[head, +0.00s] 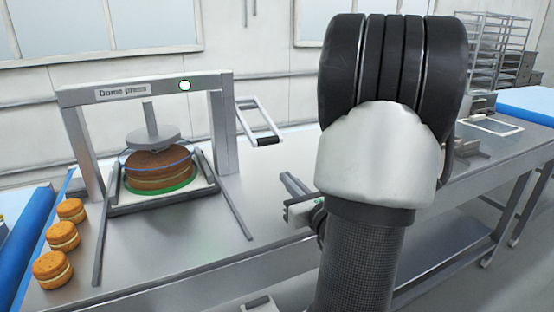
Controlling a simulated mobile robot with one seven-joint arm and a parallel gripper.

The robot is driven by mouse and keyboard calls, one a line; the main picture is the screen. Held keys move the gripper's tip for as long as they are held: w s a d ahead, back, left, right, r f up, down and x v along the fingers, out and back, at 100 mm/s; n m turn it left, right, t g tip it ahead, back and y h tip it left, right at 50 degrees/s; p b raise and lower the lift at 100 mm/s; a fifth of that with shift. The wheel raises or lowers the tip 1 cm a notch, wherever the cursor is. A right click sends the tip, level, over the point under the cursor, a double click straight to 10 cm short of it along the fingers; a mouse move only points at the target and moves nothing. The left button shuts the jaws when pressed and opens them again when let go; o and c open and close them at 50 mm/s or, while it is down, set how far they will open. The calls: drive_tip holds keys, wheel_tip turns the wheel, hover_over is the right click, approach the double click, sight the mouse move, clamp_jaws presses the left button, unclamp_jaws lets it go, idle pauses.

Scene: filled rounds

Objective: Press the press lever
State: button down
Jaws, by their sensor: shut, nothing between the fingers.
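The press, labelled "Dome press" (122,92), is a grey frame standing on the steel table at left. Its lever is a U-shaped grey bar with a dark grip (265,141) beside the right post; the grip hangs low, toward the table. The round press plate (153,136) is above a brown layered round (160,170) and appears to touch its top. A blue ring circles the round, and a green ring lies under it. My gripper (288,180) is shut and empty, right of the press and below the lever grip, apart from it. My arm partly hides the gripper.
Several small filled rounds (63,236) line the table's left side by a blue strip (30,240). A lit round lamp (184,85) is on the press beam. A rack (495,50) stands at back right. Bare steel table (215,262) lies in front of the press.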

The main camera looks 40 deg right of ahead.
drive_tip(key=x, duration=0.9)
drive_tip(key=shift+w+b, duration=0.1)
drive_tip(key=shift+b, duration=0.2)
drive_tip(key=r, duration=0.3)
drive_tip(key=shift+s+a+r, duration=0.1)
drive_tip(key=shift+s+r, duration=0.2)
drive_tip(key=shift+r, duration=0.1)
drive_tip(key=shift+p, duration=0.35)
